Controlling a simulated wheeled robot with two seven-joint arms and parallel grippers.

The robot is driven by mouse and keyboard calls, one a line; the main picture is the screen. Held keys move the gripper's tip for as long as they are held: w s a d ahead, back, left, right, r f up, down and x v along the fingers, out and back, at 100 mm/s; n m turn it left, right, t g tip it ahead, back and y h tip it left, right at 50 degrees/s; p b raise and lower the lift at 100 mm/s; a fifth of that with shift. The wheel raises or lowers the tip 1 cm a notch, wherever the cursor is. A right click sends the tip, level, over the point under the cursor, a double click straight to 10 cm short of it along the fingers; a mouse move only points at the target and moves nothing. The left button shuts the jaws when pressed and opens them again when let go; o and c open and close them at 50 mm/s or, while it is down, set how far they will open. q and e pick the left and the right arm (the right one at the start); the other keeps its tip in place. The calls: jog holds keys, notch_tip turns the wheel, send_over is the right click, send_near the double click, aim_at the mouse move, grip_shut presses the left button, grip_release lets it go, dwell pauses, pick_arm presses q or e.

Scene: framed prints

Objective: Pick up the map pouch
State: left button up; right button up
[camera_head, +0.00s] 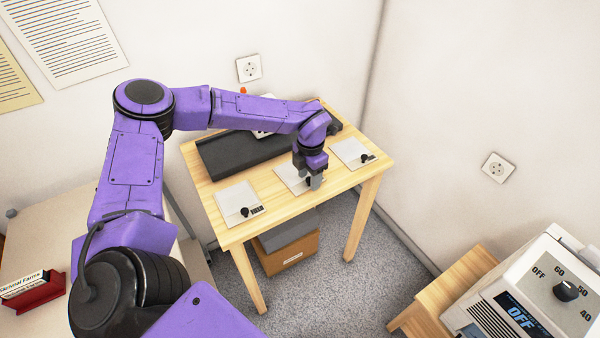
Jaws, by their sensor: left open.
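My left gripper (312,180) is open and points down over the wooden table (275,210). It is at the middle one of three flat pale squares (288,174) and hides part of it. I cannot tell whether it touches this square. A left pale square (232,196) and a right one (348,150) lie on either side, each with a small black knob-like part. The left one has dark lettering too small to read. I cannot tell which thing, if any, is the map pouch. My right gripper is not in view.
A long dark grey block (225,158) lies along the table's back, partly behind my left arm. A brown box (290,258) with a grey top stands under the table. A dial machine (540,290) is at right. A red card holder (38,295) sits on the left surface.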

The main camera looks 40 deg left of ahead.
pick_arm(q)
grip_shut()
dwell(0.3)
